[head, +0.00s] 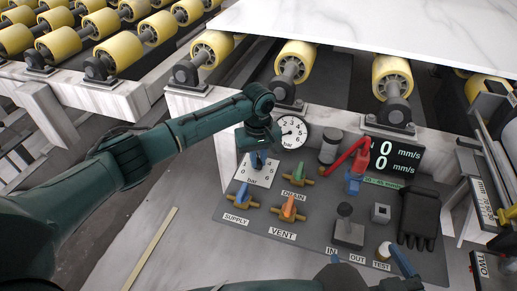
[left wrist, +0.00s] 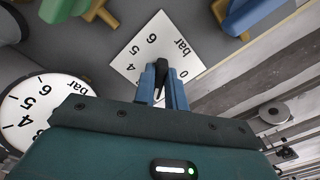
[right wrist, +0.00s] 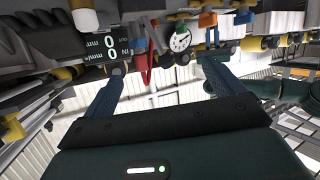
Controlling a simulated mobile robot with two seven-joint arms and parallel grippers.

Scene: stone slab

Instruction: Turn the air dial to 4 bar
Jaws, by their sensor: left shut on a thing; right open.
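The air dial's white square scale plate (head: 266,177) carries numbers and the word bar. In the left wrist view the plate (left wrist: 144,42) shows below a black knob (left wrist: 161,68). My left gripper (head: 258,160) is shut on this knob, with its blue fingers on either side of it; the fingers also show in the left wrist view (left wrist: 162,85). They hide part of the scale, so I cannot tell the pointed value. A round bar gauge (head: 291,132) stands just behind the dial; its needle is too small to read surely. My right gripper (right wrist: 160,85) is open and empty near the panel's front edge.
The grey panel (head: 300,225) holds supply, drain and vent valves (head: 288,208), a joystick (head: 346,228), a red lever (head: 350,155), a black glove (head: 418,215) and a display (head: 393,155) reading 0. Yellow rollers (head: 295,62) and a white slab (head: 400,30) lie behind.

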